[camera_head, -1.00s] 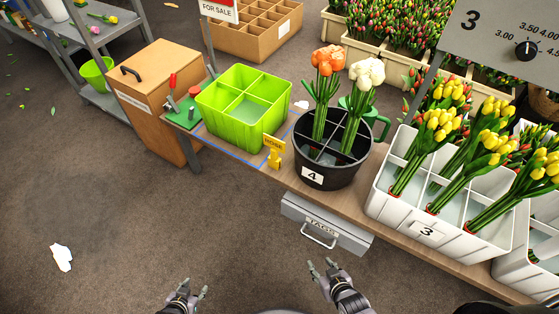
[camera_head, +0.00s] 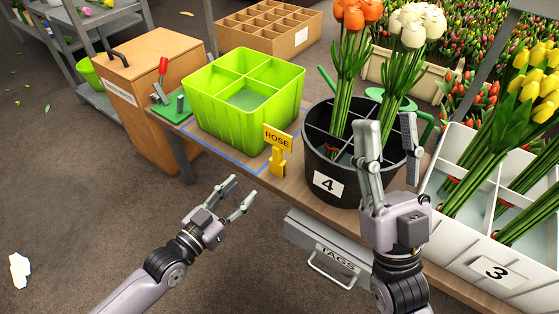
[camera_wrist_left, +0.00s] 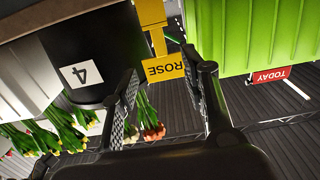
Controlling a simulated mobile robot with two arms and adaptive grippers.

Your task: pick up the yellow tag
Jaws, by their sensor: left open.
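The yellow tag (camera_head: 278,138) reads ROSE and stands upright on a yellow base at the table's front edge. It is between the green bin and the black bucket. In the left wrist view the tag (camera_wrist_left: 164,68) appears upside down, ahead of and between the fingers. My left gripper (camera_head: 238,192) is open and empty, off the table's front edge, to the lower left of the tag and apart from it. The left wrist view shows its spread fingers (camera_wrist_left: 166,88). My right gripper (camera_head: 389,128) is open, in front of the black bucket, and hides part of it.
A green divided bin (camera_head: 227,112) stands left of the tag. A black bucket (camera_head: 322,207) marked 4 holds orange and white tulips on the right. A white crate (camera_head: 455,262) marked 3 holds yellow tulips. A TAGS drawer (camera_head: 318,247) hangs below the table edge.

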